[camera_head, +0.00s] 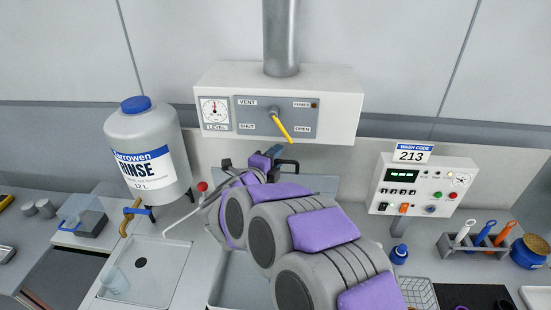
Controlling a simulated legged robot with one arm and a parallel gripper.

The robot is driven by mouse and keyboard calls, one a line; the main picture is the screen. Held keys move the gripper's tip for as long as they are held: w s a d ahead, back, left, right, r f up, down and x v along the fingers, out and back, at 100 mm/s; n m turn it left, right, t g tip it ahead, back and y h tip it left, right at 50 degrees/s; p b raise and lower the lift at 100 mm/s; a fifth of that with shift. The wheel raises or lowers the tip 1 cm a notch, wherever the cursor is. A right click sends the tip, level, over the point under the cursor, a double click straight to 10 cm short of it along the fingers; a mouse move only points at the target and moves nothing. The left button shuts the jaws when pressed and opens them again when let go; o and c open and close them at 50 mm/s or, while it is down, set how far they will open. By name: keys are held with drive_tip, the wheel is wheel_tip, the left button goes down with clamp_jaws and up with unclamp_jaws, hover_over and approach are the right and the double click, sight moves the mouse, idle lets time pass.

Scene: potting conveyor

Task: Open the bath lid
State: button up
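My gripper (283,158) is at the far end of my purple and grey arm, below the vent hood. Its dark fingers are small and partly hidden, so I cannot tell whether they are open or shut. A blue-grey panel (326,186) shows behind the arm and may be the bath lid. A pale basin (235,282) lies under the arm, mostly hidden, and may be the bath. A bent white rod with a red knob (202,187) stands to the left of the arm. I cannot see whether the gripper touches anything.
The vent hood (345,110) with a yellow lever (281,126) hangs above. A rinse bottle (147,160) and sink (160,254) are left, with a clear-covered box (82,222) farther left. A control box (424,187), tool rack (475,246) and blue pot (530,253) are right.

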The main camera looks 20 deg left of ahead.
drive_tip(key=shift+d+r, duration=0.1)
drive_tip(key=shift+d, duration=0.25)
clamp_jaws()
